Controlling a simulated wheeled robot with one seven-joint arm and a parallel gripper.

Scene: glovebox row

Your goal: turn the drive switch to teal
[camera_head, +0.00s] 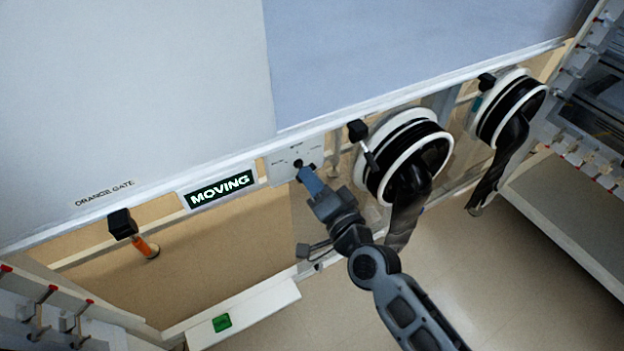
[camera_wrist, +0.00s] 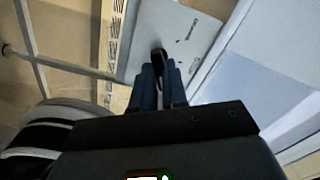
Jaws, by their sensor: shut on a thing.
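The drive switch (camera_head: 298,163) is a small dark knob on a pale panel (camera_head: 283,168) below the glovebox edge, in the head view. Small labels surround the knob, too small to read. My gripper (camera_head: 306,173) reaches up to the panel with its blue fingers at the knob. In the wrist view, the blue fingers of my gripper (camera_wrist: 160,78) are closed on the black knob (camera_wrist: 158,58), in front of the pale panel (camera_wrist: 178,30). The fingers hide part of the knob, so its pointing direction cannot be told.
A lit sign (camera_head: 221,189) reads MOVING, left of the panel. A label reads ORANGE GATE, with an orange-tipped handle (camera_head: 146,246) below it. Two black glove ports (camera_head: 408,160) (camera_head: 510,105) with hanging sleeves are to the right. A green button (camera_head: 221,322) sits on a low white ledge.

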